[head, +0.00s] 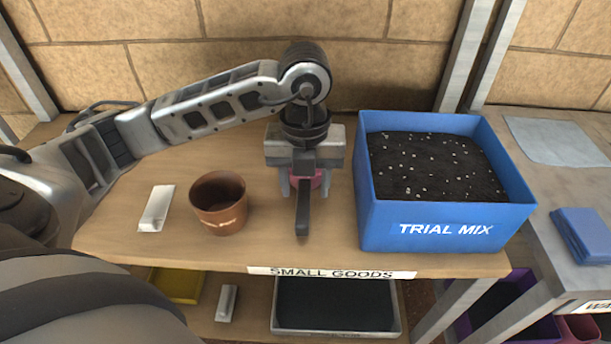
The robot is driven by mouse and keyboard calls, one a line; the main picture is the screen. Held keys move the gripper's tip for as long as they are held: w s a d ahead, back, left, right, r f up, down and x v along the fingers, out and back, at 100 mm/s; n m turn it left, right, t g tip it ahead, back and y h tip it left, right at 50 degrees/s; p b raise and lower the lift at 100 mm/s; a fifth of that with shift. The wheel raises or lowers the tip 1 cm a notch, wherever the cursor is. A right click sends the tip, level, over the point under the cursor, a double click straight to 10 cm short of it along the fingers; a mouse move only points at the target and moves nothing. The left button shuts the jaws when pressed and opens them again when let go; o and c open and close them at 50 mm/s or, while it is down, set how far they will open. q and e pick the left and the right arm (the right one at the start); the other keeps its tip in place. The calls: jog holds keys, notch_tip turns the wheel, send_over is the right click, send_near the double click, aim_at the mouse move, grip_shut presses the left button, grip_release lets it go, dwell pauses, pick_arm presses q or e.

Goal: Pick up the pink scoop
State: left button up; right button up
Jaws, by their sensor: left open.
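The pink scoop (318,180) is on the wooden shelf top, between the brown pot and the blue box. Only a small pink part of it shows; my left gripper hides most of the rest. My left gripper (303,187) points down right over the scoop, with its fingers open and the pink part showing between and behind them. A dark bar runs toward the front edge there; I cannot tell whether it is the scoop's handle or part of my gripper. My right gripper is not in view.
A brown pot (218,203) stands left of the gripper, with a small white block (156,208) beside it. The blue box (405,226), labelled TRIAL MIX and full of dark soil, stands close on the right. A lower shelf holds a dark-filled tray (335,329).

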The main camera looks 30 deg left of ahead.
aim_at(304, 194)
pick_arm(q)
notch_tip(304, 194, down, 5)
jog(key=shift+a+r, duration=0.1)
jog(key=shift+r, duration=0.05)
grip_shut()
jog(key=shift+r, duration=0.1)
